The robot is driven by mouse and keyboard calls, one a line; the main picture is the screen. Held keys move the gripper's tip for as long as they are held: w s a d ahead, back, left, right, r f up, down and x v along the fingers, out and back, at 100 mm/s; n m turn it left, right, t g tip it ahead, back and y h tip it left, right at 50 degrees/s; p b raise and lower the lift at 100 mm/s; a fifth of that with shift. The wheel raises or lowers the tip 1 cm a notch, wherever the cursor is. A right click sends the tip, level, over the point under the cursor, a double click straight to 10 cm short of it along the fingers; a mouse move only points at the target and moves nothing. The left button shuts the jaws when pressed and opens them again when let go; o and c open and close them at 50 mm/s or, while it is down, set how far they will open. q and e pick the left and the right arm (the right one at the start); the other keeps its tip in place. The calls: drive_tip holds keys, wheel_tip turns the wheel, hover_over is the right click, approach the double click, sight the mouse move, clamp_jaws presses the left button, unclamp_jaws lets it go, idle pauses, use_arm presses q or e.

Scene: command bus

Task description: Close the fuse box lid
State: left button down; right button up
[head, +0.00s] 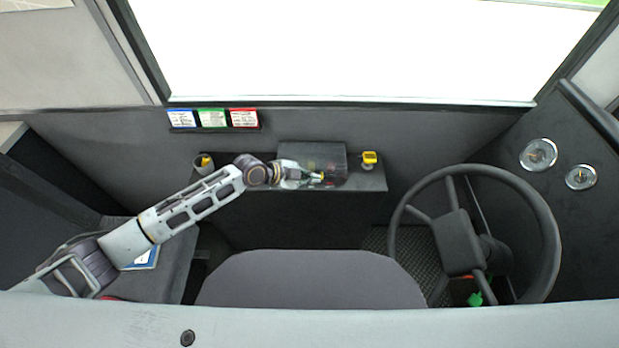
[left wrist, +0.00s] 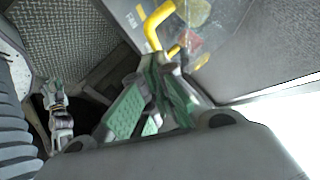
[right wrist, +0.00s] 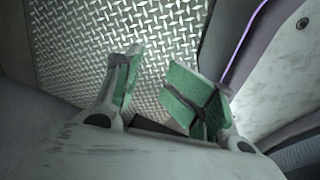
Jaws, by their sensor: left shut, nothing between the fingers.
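The fuse box (head: 332,178) sits on the dark shelf below the windshield. A dark grey, partly see-through panel, seemingly its lid (head: 312,152), rises at its back; I cannot tell its exact angle. My left gripper (head: 318,178) is shut and empty at the front of the box. In the left wrist view its green-padded fingers (left wrist: 160,88) are close together, beside a yellow bent handle (left wrist: 155,25) and a clear surface with coloured parts. Whether they touch is unclear. My right gripper (right wrist: 160,90) is open and empty, its fingers wide apart above patterned metal floor.
The steering wheel (head: 545,220) is at the right. A seat (head: 312,280) fills the front middle. Blue, green and red cards (head: 212,118) hang above the shelf.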

use_arm(q)
drive_tip(key=shift+f, duration=0.3)
use_arm(e)
drive_tip(key=shift+w+a+f, duration=0.1)
drive_tip(key=shift+w+a, duration=0.05)
drive_tip(key=shift+a, duration=0.7)
use_arm(q)
drive_tip(key=shift+s, duration=0.1)
use_arm(e)
drive_tip(key=shift+a, duration=0.1)
use_arm(q)
drive_tip(key=shift+r, duration=0.1)
use_arm(e)
drive_tip(key=shift+s, duration=0.2)
use_arm(q)
drive_tip(key=d+p+v, duration=0.1)
drive_tip(key=v, duration=0.5)
drive_tip(key=s+d+r+p+v, duration=0.1)
drive_tip(key=v, duration=0.5)
drive_tip(key=shift+s+a+r+p, duration=0.25)
drive_tip(key=shift+s+r+p, duration=0.1)
drive_tip(key=shift+s+p, duration=0.1)
use_arm(e)
drive_tip(key=s+r, duration=0.1)
drive_tip(key=s, duration=0.5)
drive_tip(key=shift+r, duration=0.1)
